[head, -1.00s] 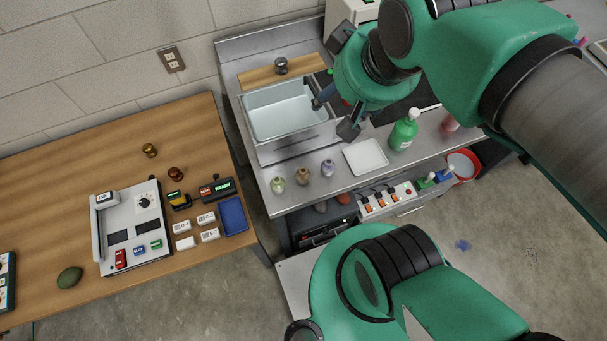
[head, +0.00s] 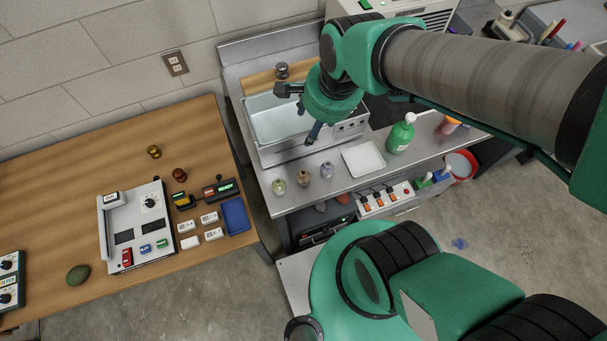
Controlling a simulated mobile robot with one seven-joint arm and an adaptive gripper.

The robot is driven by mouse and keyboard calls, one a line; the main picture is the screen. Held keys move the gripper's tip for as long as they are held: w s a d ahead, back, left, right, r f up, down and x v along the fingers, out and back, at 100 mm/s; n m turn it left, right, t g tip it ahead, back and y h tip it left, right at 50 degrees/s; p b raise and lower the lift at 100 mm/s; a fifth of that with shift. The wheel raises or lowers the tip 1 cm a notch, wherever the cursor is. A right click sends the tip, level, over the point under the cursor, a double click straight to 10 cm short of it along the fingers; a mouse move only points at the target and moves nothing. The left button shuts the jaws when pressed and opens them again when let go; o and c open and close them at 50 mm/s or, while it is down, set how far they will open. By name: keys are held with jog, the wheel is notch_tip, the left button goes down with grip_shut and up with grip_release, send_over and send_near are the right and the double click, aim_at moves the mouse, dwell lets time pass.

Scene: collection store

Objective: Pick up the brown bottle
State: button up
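The brown bottle (head: 303,178) is small and stands upright near the front edge of the metal counter. It is between a small green bottle (head: 279,186) on its left and a small purple bottle (head: 327,170) on its right, with gaps between them. My gripper (head: 310,128) is above the front part of the sink, behind the bottles and apart from them. The wrist hides part of it, and its finger opening cannot be made out. Nothing is seen held in it.
A white tray (head: 362,158) and a green pump bottle (head: 401,134) stand right of the bottles. The sink basin (head: 268,122) is behind. A switch strip (head: 385,199) is below the counter edge. The wooden table (head: 75,190) with devices stands left.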

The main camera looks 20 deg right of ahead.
aim_at(304, 173)
notch_tip(304, 173, down, 11)
jog(key=s+a+m+g+p, duration=0.1)
jog(key=a+m+g+p, duration=0.1)
jog(key=m, duration=1.1)
jog(key=shift+f+p, duration=0.15)
jog(key=shift+p, duration=0.45)
jog(key=shift+w+a+f+b, duration=0.1)
jog(key=shift+f+b, duration=0.2)
jog(key=shift+f, duration=1.1)
jog(key=shift+w+a+f+b, duration=0.15)
jog(key=shift+f+b, duration=0.15)
jog(key=shift+f, duration=1.15)
jog(key=shift+w+a+f+b, duration=0.1)
jog(key=shift+f+b, duration=0.2)
jog(key=shift+f, duration=1.1)
jog(key=shift+f, duration=0.1)
jog(key=shift+w+f+b, duration=0.2)
jog(key=shift+f+b, duration=0.65)
jog(key=shift+f, duration=1.65)
jog(key=c, duration=1.3)
